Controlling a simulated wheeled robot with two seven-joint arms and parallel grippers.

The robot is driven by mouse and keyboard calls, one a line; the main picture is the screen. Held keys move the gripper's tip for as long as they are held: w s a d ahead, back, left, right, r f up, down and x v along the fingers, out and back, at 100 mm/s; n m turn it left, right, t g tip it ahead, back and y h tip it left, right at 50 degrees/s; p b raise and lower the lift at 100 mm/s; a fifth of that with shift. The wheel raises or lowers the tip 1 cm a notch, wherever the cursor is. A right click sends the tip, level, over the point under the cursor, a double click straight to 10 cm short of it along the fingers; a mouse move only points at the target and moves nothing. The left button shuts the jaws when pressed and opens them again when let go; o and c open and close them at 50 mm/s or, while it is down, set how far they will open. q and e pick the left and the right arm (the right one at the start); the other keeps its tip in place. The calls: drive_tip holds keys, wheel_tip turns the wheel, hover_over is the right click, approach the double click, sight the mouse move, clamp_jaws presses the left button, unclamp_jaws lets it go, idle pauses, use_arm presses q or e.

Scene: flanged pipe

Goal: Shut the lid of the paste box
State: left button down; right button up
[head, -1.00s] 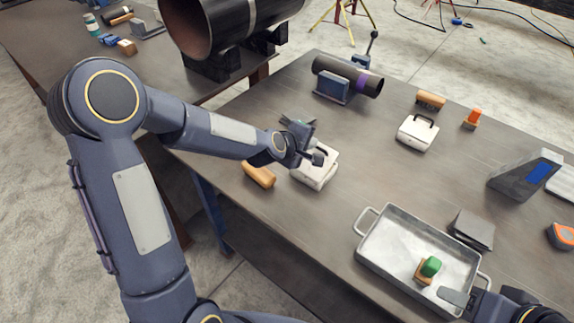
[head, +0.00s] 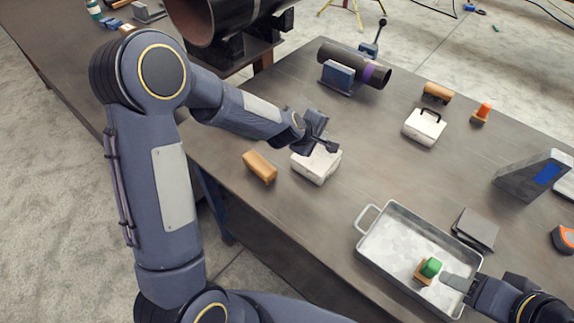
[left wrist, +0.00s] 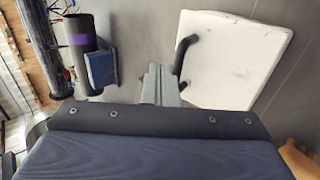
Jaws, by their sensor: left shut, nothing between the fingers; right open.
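The white paste box (head: 316,167) stands on the table directly by my left gripper (head: 330,146). In the left wrist view its pale top (left wrist: 235,55) looks flat and lowered, with a dark handle at its left edge. Whether the lid is fully seated cannot be told. My left gripper is shut and empty, its fingers (left wrist: 160,85) beside the handle; contact is unclear. My right gripper (head: 459,283) is open at the right end of the metal tray, near a green-topped stamp-like block (head: 429,269).
A tan block (head: 260,166) lies just left of the box. The metal tray (head: 375,246) is at the front. A second white case with a black handle (head: 424,128), a dark pipe with a purple band (head: 353,66) and an orange-topped item (head: 482,113) stand farther back. The table's middle is clear.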

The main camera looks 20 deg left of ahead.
use_arm(q)
drive_tip(key=shift+w+d+f, duration=0.1)
drive_tip(key=shift+w+f, duration=0.2)
drive_tip(key=shift+f, duration=0.05)
idle(0.4)
idle(1.4)
